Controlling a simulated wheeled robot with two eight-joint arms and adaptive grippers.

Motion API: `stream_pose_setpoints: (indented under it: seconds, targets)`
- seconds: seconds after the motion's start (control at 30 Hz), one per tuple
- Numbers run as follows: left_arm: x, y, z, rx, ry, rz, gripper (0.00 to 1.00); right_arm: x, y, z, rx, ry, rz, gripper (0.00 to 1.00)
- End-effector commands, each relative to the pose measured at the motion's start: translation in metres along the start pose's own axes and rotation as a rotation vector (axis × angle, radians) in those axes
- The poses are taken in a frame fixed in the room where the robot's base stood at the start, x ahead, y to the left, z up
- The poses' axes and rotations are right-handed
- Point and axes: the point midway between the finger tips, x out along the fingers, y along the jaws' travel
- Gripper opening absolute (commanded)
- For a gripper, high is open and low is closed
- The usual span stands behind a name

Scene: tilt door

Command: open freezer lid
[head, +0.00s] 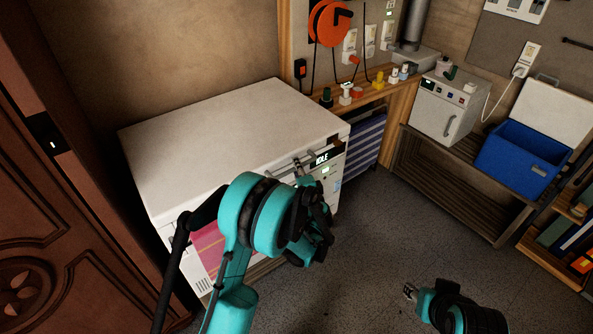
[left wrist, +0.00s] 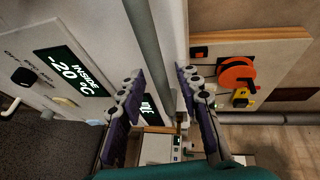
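The white chest freezer (head: 175,215) stands against the wall, its flat lid (head: 230,135) lying down on it. A grey bar handle (head: 300,165) is at the lid's front edge, partly behind my left arm; it also shows in the left wrist view (left wrist: 150,45). My left gripper (head: 318,235) is in front of the freezer. In the left wrist view its fingers (left wrist: 163,110) are spread, one on each side of the bar, with gaps visible. My right gripper (head: 409,291) is low over the floor, away from the freezer; its finger opening is too small to judge.
A brown carved door (head: 70,200) is close on the left. A wooden bench (head: 460,180) on the right carries a small white box (head: 440,108) and an open blue cooler (head: 522,155). The grey floor (head: 385,230) in front of the freezer is clear.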

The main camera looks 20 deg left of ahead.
Motion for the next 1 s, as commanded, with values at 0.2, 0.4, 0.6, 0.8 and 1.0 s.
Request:
stream_pose_setpoints:
  seconds: [0.2,0.4,0.6,0.8,1.0]
  targets:
    - [0.010,0.000,0.001,-0.001,-0.001,0.001,0.34,0.002,0.000,0.002,0.000,0.000,0.000,0.40]
    - [0.009,-0.001,0.001,-0.001,-0.001,0.001,0.26,0.002,0.000,0.001,0.000,0.000,0.000,0.40]
    - [0.009,-0.001,0.001,-0.001,-0.001,0.001,0.00,0.002,0.000,0.001,0.000,0.000,0.000,0.40]
    - [0.009,-0.004,0.000,-0.003,-0.001,0.005,0.00,0.000,0.000,0.000,0.000,0.000,0.000,0.40]
    - [0.005,-0.027,-0.001,-0.015,-0.001,0.034,0.00,-0.017,0.000,-0.012,0.000,0.000,0.000,0.40]
